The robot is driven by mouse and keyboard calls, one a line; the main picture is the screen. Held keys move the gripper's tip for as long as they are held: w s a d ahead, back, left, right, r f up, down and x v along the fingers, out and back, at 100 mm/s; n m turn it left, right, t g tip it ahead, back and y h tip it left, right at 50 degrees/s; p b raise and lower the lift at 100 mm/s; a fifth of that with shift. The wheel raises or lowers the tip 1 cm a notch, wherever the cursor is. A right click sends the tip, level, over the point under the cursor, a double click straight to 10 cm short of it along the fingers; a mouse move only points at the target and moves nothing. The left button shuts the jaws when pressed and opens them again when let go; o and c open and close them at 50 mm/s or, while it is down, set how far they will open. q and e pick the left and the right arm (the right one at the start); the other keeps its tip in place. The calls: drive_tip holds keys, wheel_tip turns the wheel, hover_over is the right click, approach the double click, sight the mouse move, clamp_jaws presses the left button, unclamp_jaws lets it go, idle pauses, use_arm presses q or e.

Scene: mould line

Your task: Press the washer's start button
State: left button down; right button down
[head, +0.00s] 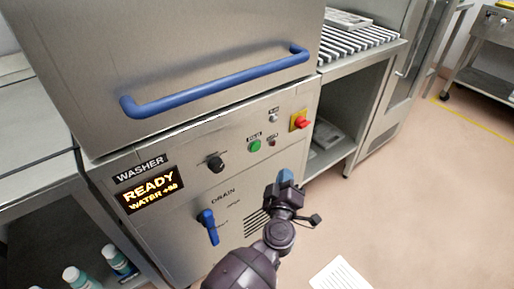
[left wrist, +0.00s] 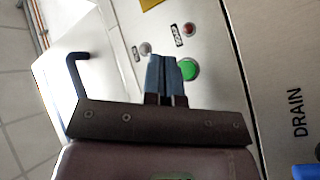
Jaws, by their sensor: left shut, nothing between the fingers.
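The washer (head: 150,240) is a steel machine with a display (head: 150,193) reading "READY". Its green button (head: 254,146) is on the front panel, beside a small dark red button (head: 272,142). My left gripper (head: 286,177) is shut and empty, with blue fingertips, below and to the right of the green button in the head view. In the left wrist view, the green button (left wrist: 189,70) shows just right of the shut fingertips (left wrist: 163,62), which partly cover its edge. I cannot tell the gap to the panel exactly. My right gripper is not in view.
A red knob on a yellow plate (head: 299,121) is at the panel's right. A black knob (head: 215,163) and a blue drain lever (head: 209,226) are to the left. The long blue handle (head: 215,85) juts out above the panel. Floor (head: 400,190) at right is open.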

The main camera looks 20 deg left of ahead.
sight(255, 147)
use_arm(q)
drive_tip(key=shift+w+a, duration=0.1)
drive_tip(key=shift+a, duration=0.05)
drive_tip(key=w+a, duration=0.5)
drive_tip(key=a, duration=0.1)
drive_tip(key=shift+a, duration=0.35)
idle(0.6)
drive_tip(key=shift+w, duration=0.1)
idle(1.0)
drive_tip(key=shift+w+a+r, duration=0.1)
idle(0.5)
drive_tip(key=shift+w+a, duration=0.2)
drive_tip(key=shift+a, duration=0.05)
